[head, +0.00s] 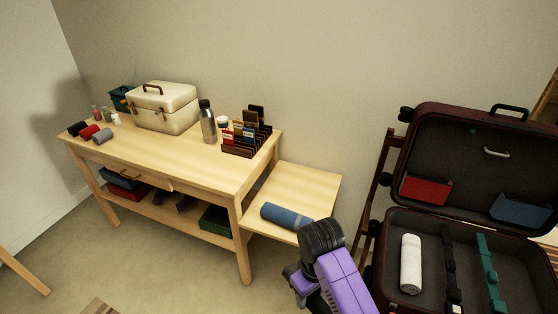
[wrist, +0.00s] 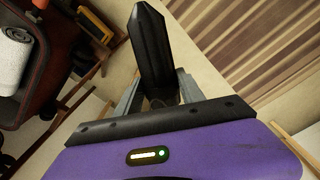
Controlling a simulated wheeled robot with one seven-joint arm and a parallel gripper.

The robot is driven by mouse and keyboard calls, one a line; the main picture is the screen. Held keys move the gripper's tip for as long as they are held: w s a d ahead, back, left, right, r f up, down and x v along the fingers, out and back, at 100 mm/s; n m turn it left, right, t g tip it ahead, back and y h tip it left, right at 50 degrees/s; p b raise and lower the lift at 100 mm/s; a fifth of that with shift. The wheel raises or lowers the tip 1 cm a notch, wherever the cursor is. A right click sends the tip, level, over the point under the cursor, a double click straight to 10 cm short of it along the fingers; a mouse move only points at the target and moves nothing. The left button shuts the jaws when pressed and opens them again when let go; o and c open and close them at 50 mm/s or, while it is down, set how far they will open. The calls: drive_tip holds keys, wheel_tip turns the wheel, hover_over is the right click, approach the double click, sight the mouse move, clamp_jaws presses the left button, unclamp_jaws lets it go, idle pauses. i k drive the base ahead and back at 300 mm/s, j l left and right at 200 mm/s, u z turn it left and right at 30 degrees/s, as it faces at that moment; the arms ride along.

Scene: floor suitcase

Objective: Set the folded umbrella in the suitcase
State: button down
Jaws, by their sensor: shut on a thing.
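My gripper (wrist: 155,92) shows in the wrist view, with its two grey fingers shut on a long black tapered thing, which looks like the folded umbrella (wrist: 149,45). The umbrella sticks out beyond the fingers, clear of the floor as far as I can tell. The open suitcase (head: 386,258) stands at the right of the head view, its lid leaning back. A white roll (head: 411,262) lies in its left part, beside dark and green straps. Part of the suitcase shows at the left of the wrist view (wrist: 50,55). In the head view my arm hides the gripper and umbrella.
A wooden table (head: 180,160) holds a cream case (head: 163,107), a steel bottle (head: 208,124), a card rack (head: 245,135) and small rolls. A blue roll (head: 286,216) lies on the lower side table (head: 300,185), close to my arm. A striped rug (wrist: 260,40) covers some floor.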

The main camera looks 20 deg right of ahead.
sight(510, 295)
drive_tip(key=k+l+u, duration=0.3)
drive_tip(key=k+l, duration=0.25)
drive_tip(key=l, duration=0.3)
drive_tip(key=k+l+u, duration=0.35)
drive_tip(key=k+l, duration=0.3)
drive_tip(key=k+l+u, duration=0.15)
drive_tip(key=l, duration=0.3)
drive_tip(key=k+l+u, duration=0.15)
drive_tip(key=l, duration=0.3)
drive_tip(key=k+l+u, duration=0.15)
drive_tip(key=l, duration=0.3)
drive_tip(key=k+l+u, duration=0.15)
drive_tip(key=l, duration=0.3)
drive_tip(key=k+l+u, duration=0.15)
drive_tip(key=l, duration=0.2)
drive_tip(key=l+u, duration=0.2)
drive_tip(key=l, duration=1.45)
drive_tip(key=i, duration=0.05)
